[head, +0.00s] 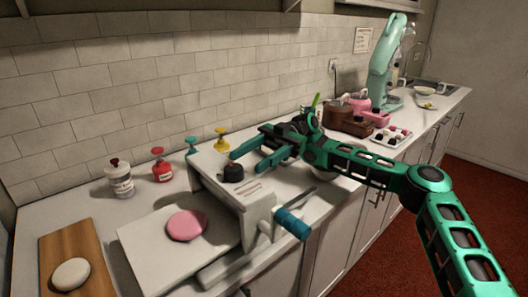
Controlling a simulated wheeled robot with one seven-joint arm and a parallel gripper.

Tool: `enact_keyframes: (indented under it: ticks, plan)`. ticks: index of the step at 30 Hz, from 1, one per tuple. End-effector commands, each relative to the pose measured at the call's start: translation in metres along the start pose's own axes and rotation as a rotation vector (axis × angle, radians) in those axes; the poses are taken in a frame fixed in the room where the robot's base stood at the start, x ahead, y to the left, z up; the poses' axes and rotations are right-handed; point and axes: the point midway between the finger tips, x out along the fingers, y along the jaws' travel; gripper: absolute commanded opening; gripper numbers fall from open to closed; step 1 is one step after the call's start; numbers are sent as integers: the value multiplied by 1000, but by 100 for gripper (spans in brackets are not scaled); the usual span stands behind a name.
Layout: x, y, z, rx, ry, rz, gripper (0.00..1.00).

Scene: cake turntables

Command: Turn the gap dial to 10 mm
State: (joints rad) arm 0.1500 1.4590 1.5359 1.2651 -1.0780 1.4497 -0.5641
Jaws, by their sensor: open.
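The gap dial (233,173) is a small dark round knob on top of a white dough sheeter (205,170) in the head view. Pale printed lines lie on the sheeter's top near the dial, too small to read, so I cannot tell the setting. My green gripper (245,163) is open at the dial's right and far side. Its two fingers point left, one tip behind the dial and the other to its right. I cannot tell whether either touches the dial. Nothing shows between the fingers.
A pink dough disc (187,225) lies on the sheeter's front plate. A blue-handled crank (292,223) sticks out at right. Several pump bottles, including a red one (161,166), stand behind. A wooden board (94,255) with a pale dough piece (70,274) is at left.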

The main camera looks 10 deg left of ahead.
Motion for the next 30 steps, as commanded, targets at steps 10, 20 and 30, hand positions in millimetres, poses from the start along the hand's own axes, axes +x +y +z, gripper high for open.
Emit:
enact_keyframes:
  ticks: [10, 20, 30]
  plan:
    - [-43, 1, 0, -1, 2, 3, 51]
    - [-50, 0, 1, 1, 2, 1, 51]
    - [-35, -8, -10, 43, -68, -25, 51]
